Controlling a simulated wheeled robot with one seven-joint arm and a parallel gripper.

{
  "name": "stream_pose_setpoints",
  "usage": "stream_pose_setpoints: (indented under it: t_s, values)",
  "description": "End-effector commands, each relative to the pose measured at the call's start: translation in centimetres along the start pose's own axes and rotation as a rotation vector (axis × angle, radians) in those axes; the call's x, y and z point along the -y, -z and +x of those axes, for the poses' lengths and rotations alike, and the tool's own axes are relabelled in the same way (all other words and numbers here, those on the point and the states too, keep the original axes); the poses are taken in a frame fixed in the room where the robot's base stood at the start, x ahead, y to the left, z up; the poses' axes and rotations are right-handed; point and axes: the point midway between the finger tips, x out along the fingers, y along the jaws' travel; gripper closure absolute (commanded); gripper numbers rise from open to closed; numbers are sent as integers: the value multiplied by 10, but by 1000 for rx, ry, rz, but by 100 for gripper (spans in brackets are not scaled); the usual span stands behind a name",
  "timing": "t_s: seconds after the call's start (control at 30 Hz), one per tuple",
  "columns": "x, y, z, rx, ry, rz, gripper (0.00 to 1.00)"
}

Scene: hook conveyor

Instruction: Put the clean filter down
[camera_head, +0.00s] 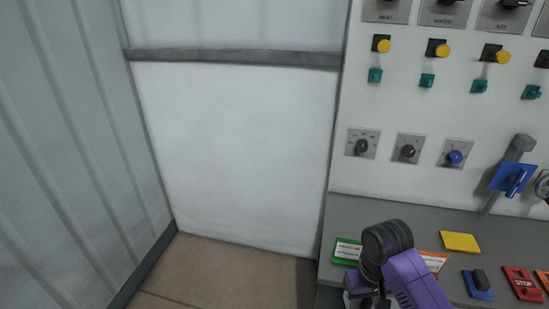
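My purple and black arm reaches in at the bottom of the head view, over the left part of the grey counter (350,217). Part of my gripper (362,298) seems to show at the bottom edge, just left of the purple link. Its fingertips are cut off or hidden, so I cannot tell whether it is open, shut or holding something. I cannot make out a clean filter in this view. A green and white label (346,251) lies on the counter left of my wrist, and an orange and white label (434,261) shows partly behind it.
On the counter to the right are a yellow block (460,241), a blue piece with a dark knob (478,283) and a red STOP plate (523,284). A post with a blue plate (513,178) stands behind. The control panel (430,111) rises above. Left floor (225,270) is clear.

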Motion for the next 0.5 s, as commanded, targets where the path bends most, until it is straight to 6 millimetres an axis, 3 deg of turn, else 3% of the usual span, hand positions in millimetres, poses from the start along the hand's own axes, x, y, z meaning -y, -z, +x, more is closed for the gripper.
stream_pose_setpoints:
  t_s: [0.3,0.5]
  values:
    - [9,-59,26,4,6,53,100]
    - [18,-79,39,2,2,88,100]
